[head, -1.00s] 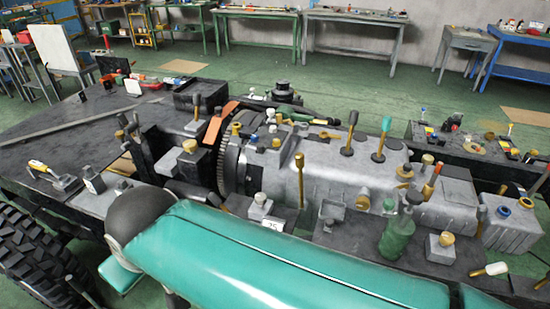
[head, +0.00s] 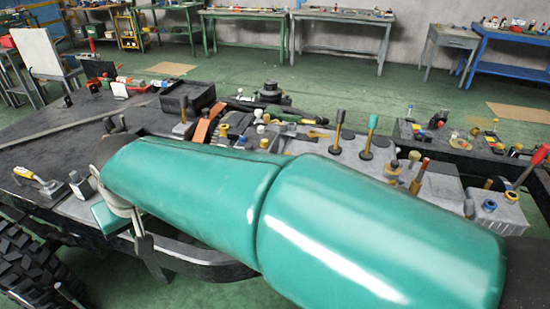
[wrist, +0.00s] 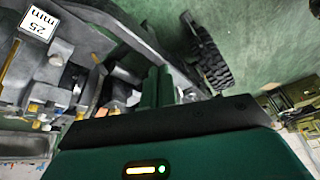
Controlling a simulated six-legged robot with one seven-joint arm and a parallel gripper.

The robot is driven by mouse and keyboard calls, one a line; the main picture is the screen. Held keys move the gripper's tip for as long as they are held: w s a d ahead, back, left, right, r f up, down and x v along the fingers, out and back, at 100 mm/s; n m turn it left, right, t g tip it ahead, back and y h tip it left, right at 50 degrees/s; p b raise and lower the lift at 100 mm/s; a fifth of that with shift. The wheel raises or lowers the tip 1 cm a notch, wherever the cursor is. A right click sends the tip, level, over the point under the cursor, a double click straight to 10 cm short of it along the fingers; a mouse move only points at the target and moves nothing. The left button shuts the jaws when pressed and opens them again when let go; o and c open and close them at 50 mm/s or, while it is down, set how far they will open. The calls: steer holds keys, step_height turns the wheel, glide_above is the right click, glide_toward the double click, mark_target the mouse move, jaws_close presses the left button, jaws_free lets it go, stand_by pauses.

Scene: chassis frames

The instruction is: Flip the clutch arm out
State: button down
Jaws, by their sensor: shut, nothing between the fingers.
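My gripper (wrist: 158,88) shows in the wrist view as two green fingers side by side, shut and empty. Their tips point toward a dark chassis rail (wrist: 125,35) and the grey and black parts beside it. I cannot tell whether they touch anything. In the head view my teal arm covers much of the gearbox and clutch area. An orange flat bar (head: 209,123) stands tilted near the bell housing. I cannot tell for sure which part is the clutch arm.
Several knobbed levers (head: 338,128) rise from the gearbox. A yellow-handled tool (head: 32,177) lies on the chassis deck at left.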

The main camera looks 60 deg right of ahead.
steer(key=w+d+f+m+g+h, duration=0.1)
steer(key=w+d+f+m, duration=0.1)
steer(key=d, duration=0.5)
steer(key=w+d+f+m+g+h, duration=0.1)
steer(key=d+f+m, duration=0.1)
steer(key=d, duration=0.5)
steer(key=w+d+f+m+g, duration=0.1)
steer(key=w+d+m, duration=0.15)
steer(key=d, duration=0.45)
steer(key=s+d+f+m+g+h, duration=0.1)
steer(key=s+d+m+g+h, duration=0.1)
steer(key=d, duration=0.8)
steer(key=s+d+f+m+g+h, duration=0.1)
steer(key=s+d+m+g+h, duration=0.1)
steer(key=d, duration=0.8)
steer(key=shift+s+d+f+m+g, duration=0.2)
steer(key=shift+s+f+m+g, duration=0.15)
steer(key=shift+m+g, duration=0.35)
steer(key=shift+f, duration=0.1)
steer(key=s+d+f, duration=0.6)
steer(key=s+f, duration=0.1)
steer(key=shift+d, duration=0.3)
steer(key=shift+f, duration=0.1)
